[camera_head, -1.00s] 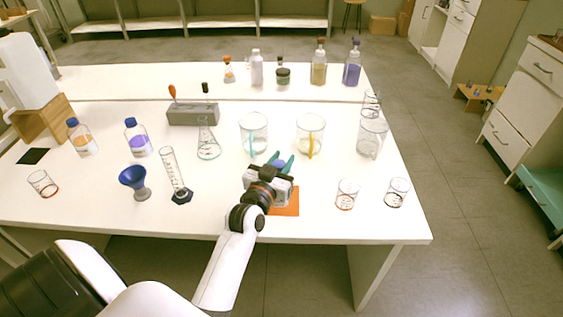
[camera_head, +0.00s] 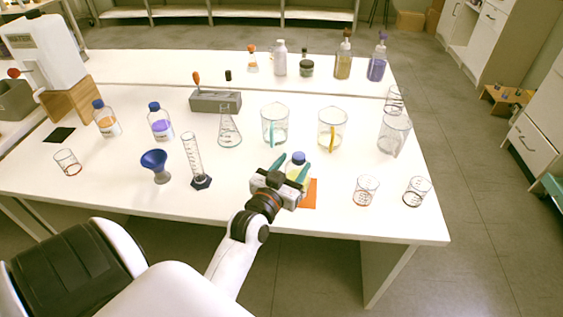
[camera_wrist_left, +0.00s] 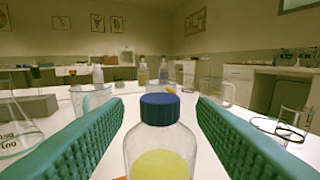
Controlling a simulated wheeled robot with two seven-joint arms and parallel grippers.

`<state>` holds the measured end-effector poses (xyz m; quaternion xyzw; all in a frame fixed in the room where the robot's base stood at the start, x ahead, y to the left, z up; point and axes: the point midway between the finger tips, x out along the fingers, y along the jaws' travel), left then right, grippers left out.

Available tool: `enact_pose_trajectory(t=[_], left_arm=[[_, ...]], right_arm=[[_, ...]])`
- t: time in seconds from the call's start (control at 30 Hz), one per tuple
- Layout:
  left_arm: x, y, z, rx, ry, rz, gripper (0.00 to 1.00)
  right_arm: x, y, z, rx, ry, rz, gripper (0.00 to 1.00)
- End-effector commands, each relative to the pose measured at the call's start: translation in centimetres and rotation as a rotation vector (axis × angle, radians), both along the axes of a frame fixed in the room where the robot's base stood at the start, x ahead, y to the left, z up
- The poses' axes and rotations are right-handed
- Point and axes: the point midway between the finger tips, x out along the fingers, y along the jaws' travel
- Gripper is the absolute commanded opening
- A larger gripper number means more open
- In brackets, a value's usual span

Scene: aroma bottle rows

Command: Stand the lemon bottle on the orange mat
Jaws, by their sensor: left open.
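The lemon bottle (camera_head: 298,171) is clear with a blue cap and yellow liquid. It stands upright at the orange mat (camera_head: 310,196) near the table's front edge. The gripper hides its base, so I cannot tell how fully it rests on the mat. In the left wrist view the bottle (camera_wrist_left: 160,150) is centred between the teal fingers, with a gap on each side. My left gripper (camera_head: 291,168) is open around the bottle's near side; it also shows in the left wrist view (camera_wrist_left: 160,112). My right gripper is not in view.
Two beakers (camera_head: 366,190) (camera_head: 416,191) stand right of the mat. A graduated cylinder (camera_head: 196,162) and a blue funnel (camera_head: 155,165) stand to the left. Glass mugs (camera_head: 275,124) (camera_head: 332,128) and a flask (camera_head: 229,127) stand behind. Table just right of the mat is clear.

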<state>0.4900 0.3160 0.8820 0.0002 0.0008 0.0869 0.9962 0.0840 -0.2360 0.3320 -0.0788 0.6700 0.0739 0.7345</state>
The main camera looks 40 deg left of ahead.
Motion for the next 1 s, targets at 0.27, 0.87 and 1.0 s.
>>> enact_pose_trajectory(t=[0.27,0.87,1.0], left_arm=[[-5.2,-0.9,-0.1,0.0,0.001,0.0,0.51],[-6.6,-1.2,0.1,-0.001,-0.002,0.0,0.51],[-6.6,-1.2,0.1,-0.001,-0.001,0.0,0.51]], right_arm=[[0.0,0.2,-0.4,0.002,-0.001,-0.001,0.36],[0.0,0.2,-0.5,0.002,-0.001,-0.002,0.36],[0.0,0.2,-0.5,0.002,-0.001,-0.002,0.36]])
